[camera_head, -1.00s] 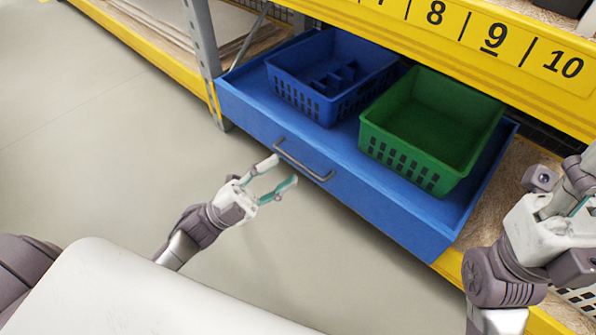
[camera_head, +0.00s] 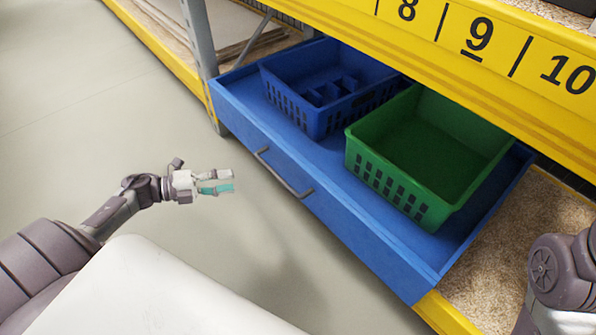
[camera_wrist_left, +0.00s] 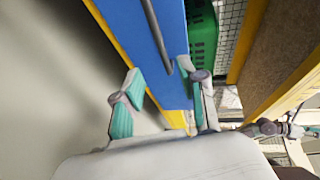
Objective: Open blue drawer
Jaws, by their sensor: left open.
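The blue drawer (camera_head: 345,215) is pulled out from under the yellow shelf beam, with its inside showing. Its grey bar handle (camera_head: 283,173) is on the front face, and the handle also shows in the left wrist view (camera_wrist_left: 158,38). My left gripper (camera_head: 232,181) is apart from the handle, to its left in the head view. Its fingers are open and empty; in the left wrist view the fingers (camera_wrist_left: 165,85) are spread, with the drawer front beyond them. My right arm shows only in part at the right edge, and its gripper is out of the head view.
A blue basket (camera_head: 322,85) with small dividers and a green basket (camera_head: 425,155) stand in the drawer. A yellow beam (camera_head: 450,45) with numbers runs above. A grey post (camera_head: 203,45) stands at the drawer's left. The floor (camera_head: 90,130) before the drawer is clear.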

